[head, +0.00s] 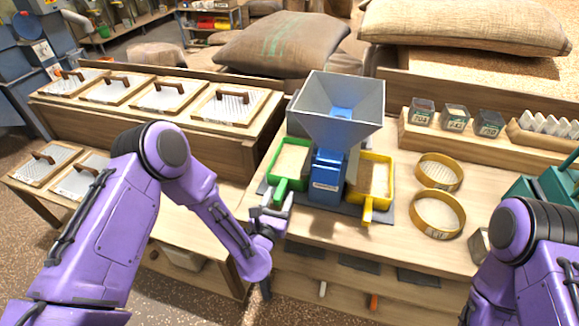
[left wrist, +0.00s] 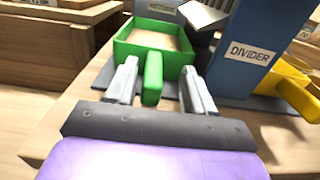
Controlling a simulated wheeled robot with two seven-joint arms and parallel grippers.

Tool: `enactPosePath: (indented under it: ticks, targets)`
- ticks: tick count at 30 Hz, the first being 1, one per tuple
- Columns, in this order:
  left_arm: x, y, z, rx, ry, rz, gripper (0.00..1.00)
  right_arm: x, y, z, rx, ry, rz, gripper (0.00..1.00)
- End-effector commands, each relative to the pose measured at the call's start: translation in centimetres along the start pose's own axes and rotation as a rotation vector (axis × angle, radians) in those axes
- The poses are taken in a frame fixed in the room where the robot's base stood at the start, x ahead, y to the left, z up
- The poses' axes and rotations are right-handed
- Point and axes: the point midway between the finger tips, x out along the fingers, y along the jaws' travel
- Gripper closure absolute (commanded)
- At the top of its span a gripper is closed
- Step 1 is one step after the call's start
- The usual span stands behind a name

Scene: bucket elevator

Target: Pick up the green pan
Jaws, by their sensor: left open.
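The green pan (head: 291,164) sits on a dark mat (head: 315,210) to the left of the blue divider (head: 327,172) and holds pale grain-like material. Its handle points toward me. My left gripper (head: 271,202) is at the handle, with its fingers apart. In the left wrist view, the green pan (left wrist: 150,45) lies straight ahead. Its handle (left wrist: 153,78) stands between the two open fingers of my left gripper (left wrist: 158,85), with a gap on each side. My right arm (head: 530,250) shows at the lower right, but its gripper is out of view.
A yellow pan (head: 372,180) sits right of the divider, under the grey hopper (head: 339,105). Two round sieves (head: 437,215) stand farther right. A rack of jars (head: 455,125) is behind them. Bare tabletop lies in front of the sieves.

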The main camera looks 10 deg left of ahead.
Motion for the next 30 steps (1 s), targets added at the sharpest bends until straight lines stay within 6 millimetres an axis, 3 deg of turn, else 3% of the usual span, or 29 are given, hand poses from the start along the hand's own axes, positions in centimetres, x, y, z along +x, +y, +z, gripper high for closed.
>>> enactPosePath:
  ticks: [3,6,14,15,19,20,30]
  targets:
    - [2.2,0.7,0.4,0.003,-0.001,0.002,0.47,-1.7,0.2,-0.7,0.000,0.000,0.000,0.57]
    - [3.7,0.7,0.1,0.003,0.000,0.003,0.47,-1.9,0.2,-0.8,0.000,0.001,0.000,0.57]
    - [4.3,0.8,-0.2,0.003,0.001,0.004,0.47,-1.8,0.2,-0.8,0.000,0.000,0.000,0.57]
    - [4.3,0.8,-0.2,0.003,0.001,0.004,0.53,-1.8,0.2,-0.8,0.000,0.000,0.000,0.57]
    - [4.3,0.8,-0.2,0.003,0.001,0.005,0.96,-1.8,0.2,-0.8,0.000,0.000,0.000,0.57]
    - [4.3,0.8,-0.2,0.003,0.001,0.005,1.00,-1.8,0.2,-0.8,0.000,0.000,0.000,0.57]
    - [4.3,0.9,0.0,0.003,-0.002,0.006,1.00,-1.9,0.2,-0.8,0.000,0.000,0.000,0.57]
